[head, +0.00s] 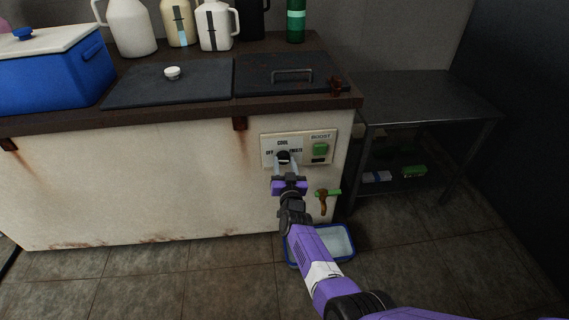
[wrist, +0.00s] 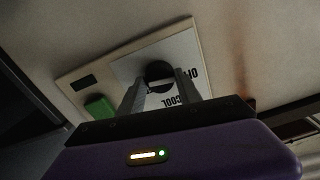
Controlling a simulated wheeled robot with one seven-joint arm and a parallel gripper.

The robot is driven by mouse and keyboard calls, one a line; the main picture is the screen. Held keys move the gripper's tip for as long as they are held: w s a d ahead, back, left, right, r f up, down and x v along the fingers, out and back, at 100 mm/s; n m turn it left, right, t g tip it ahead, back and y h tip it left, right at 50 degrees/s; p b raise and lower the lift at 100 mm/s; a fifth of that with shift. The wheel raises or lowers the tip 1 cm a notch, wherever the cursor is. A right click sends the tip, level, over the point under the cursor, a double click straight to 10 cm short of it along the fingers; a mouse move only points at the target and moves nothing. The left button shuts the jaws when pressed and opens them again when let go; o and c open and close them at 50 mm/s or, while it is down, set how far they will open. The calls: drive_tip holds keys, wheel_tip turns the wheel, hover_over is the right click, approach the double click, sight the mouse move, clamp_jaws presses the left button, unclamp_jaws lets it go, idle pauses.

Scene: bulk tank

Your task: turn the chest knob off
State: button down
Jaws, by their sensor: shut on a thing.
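The chest knob (head: 284,156) is a dark round dial on a pale control panel (head: 268,162) on the chest's front. The panel reads OFF at left, COOL at top and FREEZE at right. In the wrist view the knob (wrist: 158,74) sits between my fingers, with a light bar across it. My gripper (head: 285,165) is at the panel, its two fingers shut on the knob from either side; it also shows in the wrist view (wrist: 160,92). The fingers partly hide the knob, and I cannot tell which label it points to.
A green BOOST switch (head: 320,149) is right of the knob. Below are a green-handled tap (head: 327,194) and a blue tray (head: 353,252) on the floor. A metal table (head: 420,95) stands at right. Jugs and a blue cooler (head: 50,80) stand on the chest.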

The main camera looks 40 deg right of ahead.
drive_tip(key=shift+n, duration=0.8)
drive_tip(key=shift+f, duration=0.1)
drive_tip(key=c, duration=0.8)
unclamp_jaws()
drive_tip(key=p+v, duration=0.4)
drive_tip(key=v, duration=0.3)
drive_tip(key=shift+s+a+p, duration=0.25)
drive_tip(key=shift+s+p, duration=0.1)
drive_tip(key=shift+p, duration=0.05)
